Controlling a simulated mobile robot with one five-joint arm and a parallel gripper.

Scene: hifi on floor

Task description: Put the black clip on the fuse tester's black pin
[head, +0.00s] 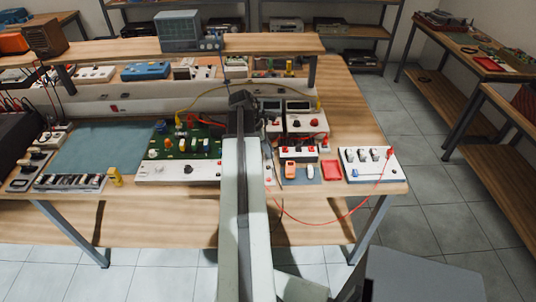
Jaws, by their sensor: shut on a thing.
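My gripper (240,99) is at the far end of my arm, over the middle of the bench near the back. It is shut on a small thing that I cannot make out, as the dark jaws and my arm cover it. A white board (370,174) at the bench's right front carries several grey-and-white parts and looks like the fuse tester. A red clip (389,154) stands at its right edge, with a red wire looping down past the bench front. I cannot pick out the black clip or the black pin. My gripper is left of and behind this board.
A green circuit board (185,141) lies left of my arm. Meters (298,107) stand right of it, with a yellow wire arcing past. A raised shelf (130,49) spans the back. A blue-grey mat (100,147) leaves clear room at left.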

